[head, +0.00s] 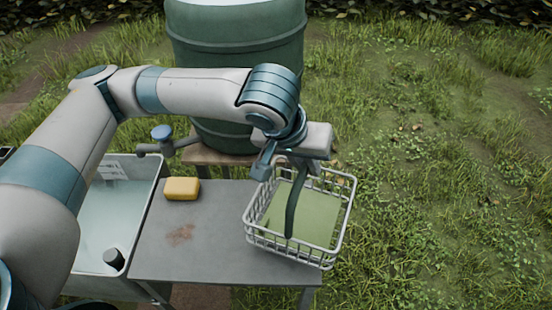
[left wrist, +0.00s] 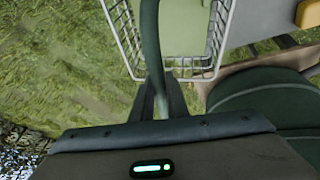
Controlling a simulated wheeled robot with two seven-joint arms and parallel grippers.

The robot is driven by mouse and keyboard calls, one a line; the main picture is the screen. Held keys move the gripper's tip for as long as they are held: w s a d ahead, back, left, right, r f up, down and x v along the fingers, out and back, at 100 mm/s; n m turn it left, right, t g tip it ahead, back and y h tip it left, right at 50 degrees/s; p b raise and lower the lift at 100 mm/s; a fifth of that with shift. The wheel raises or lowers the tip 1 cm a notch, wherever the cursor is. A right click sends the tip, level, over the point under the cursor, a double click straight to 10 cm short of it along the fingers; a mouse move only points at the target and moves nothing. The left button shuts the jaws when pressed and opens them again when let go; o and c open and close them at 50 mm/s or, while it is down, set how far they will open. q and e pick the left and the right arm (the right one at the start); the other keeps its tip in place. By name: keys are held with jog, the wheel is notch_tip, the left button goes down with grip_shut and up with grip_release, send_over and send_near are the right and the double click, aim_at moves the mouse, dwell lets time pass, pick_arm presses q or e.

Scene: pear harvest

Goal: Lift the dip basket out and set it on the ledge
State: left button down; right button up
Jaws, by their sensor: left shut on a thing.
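The dip basket (head: 252,226) is a pale wire basket with a green floor and a dark green upright handle (head: 294,205). My left gripper (head: 288,165) is shut on the top of this handle, above the basket. The basket is at the right end of the grey ledge (head: 215,247) and reaches past its right edge. I cannot tell whether its bottom touches the ledge. In the left wrist view the handle (left wrist: 150,45) runs up from between the gripper fingers (left wrist: 163,100), with the basket's wire wall (left wrist: 128,40) behind. My right gripper is not in view.
A yellow sponge (head: 182,188) lies at the ledge's back left. Left of the ledge is a pale basin (head: 157,180) with liquid and a dark cylinder (head: 114,258). A green barrel (head: 238,60) with a blue-handled tap (head: 162,132) stands behind. Grass lies to the right.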

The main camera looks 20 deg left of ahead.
pick_arm(q)
jog(key=shift+r, duration=0.1)
jog(key=shift+w+a+r+m+p, duration=0.1)
jog(key=shift+a+m+p, duration=0.05)
jog(key=shift+m+p, duration=0.4)
jog(key=a+m+g+h+p, duration=0.2)
jog(key=a+m+g+p, duration=0.3)
jog(key=m+p, duration=0.5)
jog(key=a+f+m, duration=0.1)
jog(key=a+m, duration=0.1)
jog(key=m, duration=0.1)
jog(key=shift+s+h+p, duration=0.2)
jog(key=shift+h+p, duration=0.1)
jog(key=shift+p, duration=0.1)
